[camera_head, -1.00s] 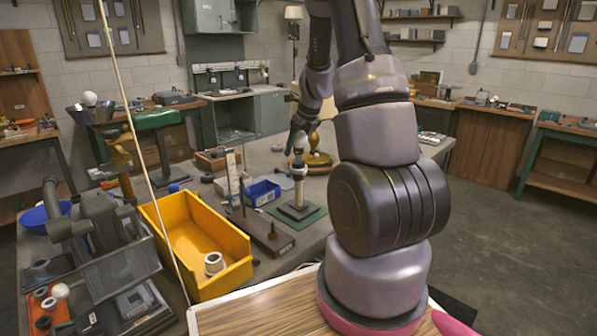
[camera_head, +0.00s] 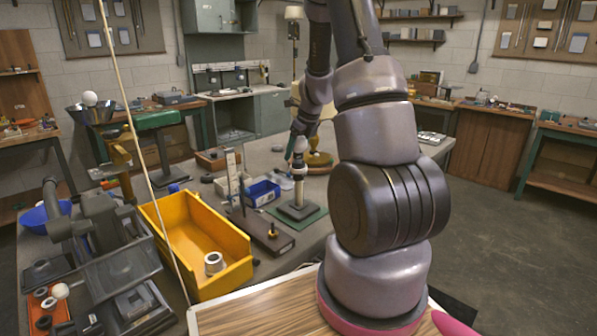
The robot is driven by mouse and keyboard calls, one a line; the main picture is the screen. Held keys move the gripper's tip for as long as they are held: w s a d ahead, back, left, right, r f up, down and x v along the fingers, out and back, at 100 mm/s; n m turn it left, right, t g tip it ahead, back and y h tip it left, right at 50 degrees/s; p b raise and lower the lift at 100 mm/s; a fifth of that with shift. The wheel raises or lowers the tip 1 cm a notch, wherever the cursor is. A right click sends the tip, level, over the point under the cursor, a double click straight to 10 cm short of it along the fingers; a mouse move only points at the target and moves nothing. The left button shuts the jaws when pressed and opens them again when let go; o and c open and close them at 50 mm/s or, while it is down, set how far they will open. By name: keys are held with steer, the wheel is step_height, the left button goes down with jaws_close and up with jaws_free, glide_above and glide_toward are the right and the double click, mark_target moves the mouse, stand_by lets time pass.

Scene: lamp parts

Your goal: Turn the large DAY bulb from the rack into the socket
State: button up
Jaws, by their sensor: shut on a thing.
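My gripper (camera_head: 298,147) is shut on a white bulb (camera_head: 300,145), seen small and partly covered by the fingers. It is directly above a pale upright lamp post with the socket (camera_head: 298,171) at its top. The post stands upright on a dark square base (camera_head: 297,212) on a green mat. The bulb is in line with the socket, but I cannot tell how deep it sits. No DAY mark is readable. Another white bulb (camera_head: 60,291) sits in the orange rack (camera_head: 36,305) at the lower left.
A yellow bin (camera_head: 190,220) holding a white ring stands left of the post. A blue bin (camera_head: 262,191) and a dark block with a small knob (camera_head: 266,236) are close to the post.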

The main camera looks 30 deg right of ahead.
steer(key=shift+f, duration=0.4)
stand_by(1.1)
steer(key=o, duration=0.4)
steer(key=c, duration=0.4)
steer(key=shift+f, duration=0.15)
steer(key=shift+s+a, duration=0.1)
steer(key=m+h, duration=0.1)
steer(key=m, duration=0.1)
steer(key=shift+m, duration=0.3)
steer(key=m+h, duration=0.1)
steer(key=m, duration=0.1)
steer(key=d+m, duration=0.1)
steer(key=m, duration=0.1)
steer(key=shift+f+h, duration=0.1)
steer(key=shift+h, duration=0.3)
